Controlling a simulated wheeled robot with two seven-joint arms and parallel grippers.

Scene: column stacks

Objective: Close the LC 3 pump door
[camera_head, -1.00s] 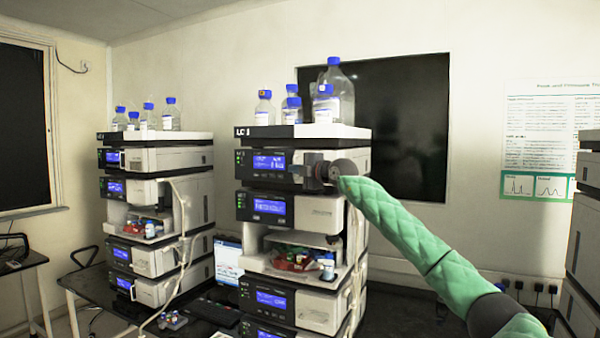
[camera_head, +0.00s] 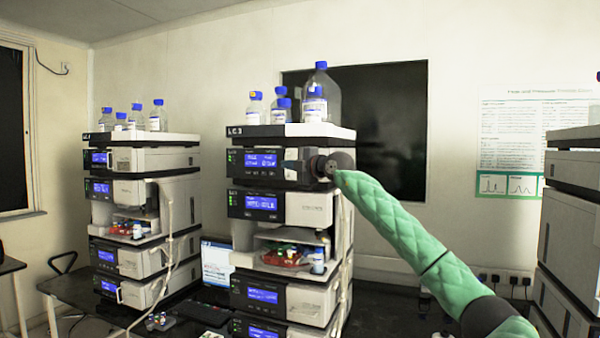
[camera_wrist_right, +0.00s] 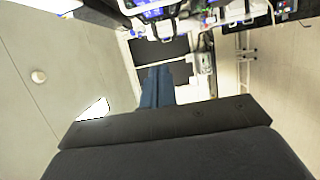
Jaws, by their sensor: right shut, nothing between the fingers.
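The instrument stack marked LC 3 (camera_head: 262,131) stands in the middle of the head view. Its top module (camera_head: 262,162) has a blue display on the left; the right of its front is largely hidden behind my right gripper. The module below has a white front panel (camera_head: 309,208), lying flush. I cannot tell which panel is the pump door or how far it stands open. My right gripper (camera_head: 290,166) is at the top module's front; contact cannot be told. Its fingers (camera_wrist_right: 157,88) are together and empty in the wrist view, beside a pale panel (camera_wrist_right: 50,75) with a round knob. My left gripper is out of view.
Several blue-capped bottles (camera_head: 313,106) stand on top of the LC 3 stack. A similar stack (camera_head: 160,190) stands to the left, another (camera_head: 575,220) at the right edge. A keyboard (camera_head: 205,313) lies between the left and middle stacks. An open sample shelf (camera_head: 290,258) holds small vials.

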